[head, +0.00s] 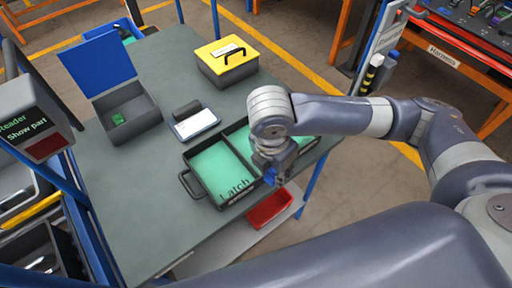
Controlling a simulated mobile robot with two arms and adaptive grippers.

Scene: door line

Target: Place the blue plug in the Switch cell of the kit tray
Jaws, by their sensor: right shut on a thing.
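The black kit tray (186,184) lies near the front edge of the grey-green table, with green-floored cells. The left cell (218,166) looks empty and is marked "Latch" on its near side. My right arm covers much of the tray's right part, and no "Switch" label can be read. My right gripper (272,173) is shut on the blue plug (270,177), over the near right side of the tray. Only a small part of the plug shows, and I cannot tell its height above the tray. My left gripper is out of view.
A grey bin with a raised blue lid (97,62) holds a small green part (118,120). A yellow-topped box (228,55) stands at the back, and a white-faced device (194,122) lies behind the tray. A red bin (270,208) sits below the table edge. A reader (38,120) stands at left.

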